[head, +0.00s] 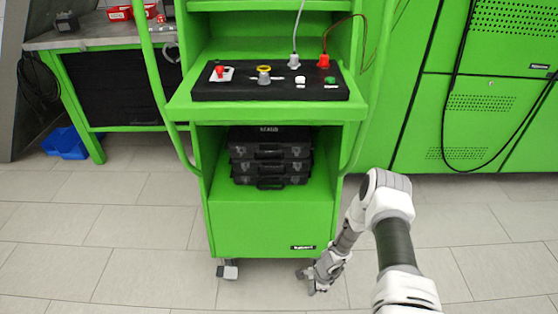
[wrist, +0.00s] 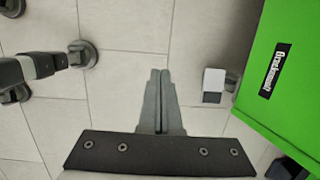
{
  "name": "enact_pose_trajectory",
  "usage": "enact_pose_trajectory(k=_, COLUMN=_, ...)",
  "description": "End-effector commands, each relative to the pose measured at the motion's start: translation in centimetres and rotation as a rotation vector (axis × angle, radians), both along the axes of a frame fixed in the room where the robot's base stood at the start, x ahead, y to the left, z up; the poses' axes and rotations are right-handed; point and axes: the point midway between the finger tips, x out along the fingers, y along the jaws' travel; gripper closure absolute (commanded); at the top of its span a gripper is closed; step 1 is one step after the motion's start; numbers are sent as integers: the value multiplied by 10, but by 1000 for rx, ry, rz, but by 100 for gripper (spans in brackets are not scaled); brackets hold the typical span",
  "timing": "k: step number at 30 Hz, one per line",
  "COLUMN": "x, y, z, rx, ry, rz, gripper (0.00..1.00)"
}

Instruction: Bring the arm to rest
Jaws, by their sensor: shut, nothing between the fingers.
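My white and dark grey arm hangs down at the lower right of the head view. My gripper (head: 308,281) is low, beside the right front foot of the green cart (head: 265,225). In the wrist view the gripper (wrist: 159,75) points over the tiled floor with its two fingers together and nothing between them. The cart's green side with a black label (wrist: 275,70) is to the right of the fingers, apart from them.
The cart bears a black control panel (head: 270,90) with knobs and cables, and stacked black cases (head: 270,152) below. Green cabinets (head: 480,110) stand at the right. A workbench (head: 100,38) and a blue bin (head: 65,142) are at the left. Floor tiles (head: 465,235) are clear at the right.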

Motion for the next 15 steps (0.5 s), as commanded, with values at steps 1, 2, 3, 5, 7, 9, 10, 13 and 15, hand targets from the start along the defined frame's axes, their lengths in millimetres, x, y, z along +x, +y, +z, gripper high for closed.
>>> enact_pose_trajectory(k=1, x=0, y=0, z=0, rx=0, ry=0, rz=0, gripper=100)
enact_pose_trajectory(k=2, x=9, y=0, z=9, rx=1, ry=-16, rz=12, gripper=100)
enact_pose_trajectory(k=3, x=21, y=-1, z=25, rx=4, ry=-39, rz=41, gripper=100)
enact_pose_trajectory(k=5, x=34, y=0, z=44, rx=10, ry=-66, rz=81, gripper=100)
enact_pose_trajectory(k=7, x=50, y=0, z=69, rx=16, ry=-98, rz=127, gripper=100)
enact_pose_trajectory(k=9, x=64, y=1, z=95, rx=19, ry=-131, rz=177, gripper=100)
enact_pose_trajectory(k=10, x=70, y=2, z=107, rx=21, ry=-145, rz=199, gripper=100)
enact_pose_trajectory(k=13, x=88, y=4, z=151, rx=24, ry=-195, rz=281, gripper=100)
enact_pose_trajectory(k=15, x=98, y=6, z=182, rx=23, ry=-228, rz=340, gripper=100)
